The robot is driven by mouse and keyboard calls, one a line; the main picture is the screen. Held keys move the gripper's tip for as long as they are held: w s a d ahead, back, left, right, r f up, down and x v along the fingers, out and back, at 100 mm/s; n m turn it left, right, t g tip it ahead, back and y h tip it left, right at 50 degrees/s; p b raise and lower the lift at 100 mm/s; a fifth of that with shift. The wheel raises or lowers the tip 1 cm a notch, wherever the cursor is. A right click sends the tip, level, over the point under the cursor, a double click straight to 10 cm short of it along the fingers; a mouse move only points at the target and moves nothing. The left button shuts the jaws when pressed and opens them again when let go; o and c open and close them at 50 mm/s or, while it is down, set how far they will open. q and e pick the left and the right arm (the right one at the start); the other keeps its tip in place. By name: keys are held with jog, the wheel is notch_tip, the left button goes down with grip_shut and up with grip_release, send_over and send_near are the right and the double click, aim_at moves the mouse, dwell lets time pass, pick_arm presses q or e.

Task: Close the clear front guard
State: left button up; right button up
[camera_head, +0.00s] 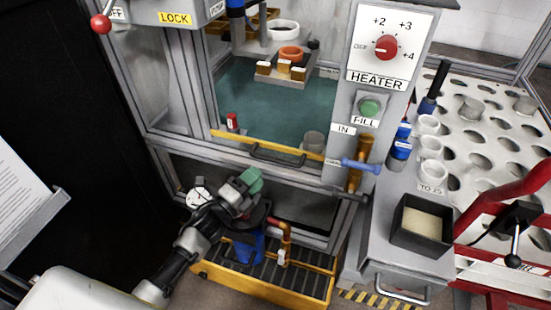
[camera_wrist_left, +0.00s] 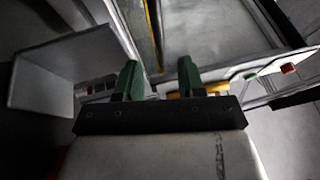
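The front guard shows as a yellow strip (camera_head: 270,148) with a dark bar handle (camera_head: 275,155) on the grey-framed cabinet. Its clear sheet is hard to make out, so I cannot tell how far it is open. My left gripper (camera_head: 246,181) is below and to the left of the handle, in front of the lower cabinet, apart from the handle. In the left wrist view its two green fingers (camera_wrist_left: 158,78) stand apart with nothing seen between them. My right gripper is not in view.
The teal deck (camera_head: 270,108) holds a small red-capped item and a grey cup. A heater panel (camera_head: 390,45) with a red knob stands at right, above a blue-handled valve (camera_head: 360,165). A yellow-rimmed drip tray (camera_head: 265,277) lies below; a red frame (camera_head: 500,215) stands right.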

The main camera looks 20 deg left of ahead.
aim_at(274, 160)
pick_arm(q)
jog(key=shift+b+x, duration=0.3)
jog(key=shift+x, duration=3.65)
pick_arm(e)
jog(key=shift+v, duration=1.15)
pick_arm(q)
jog(key=shift+f, duration=0.1)
jog(key=shift+c, duration=0.3)
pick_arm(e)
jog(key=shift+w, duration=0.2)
pick_arm(q)
grip_shut()
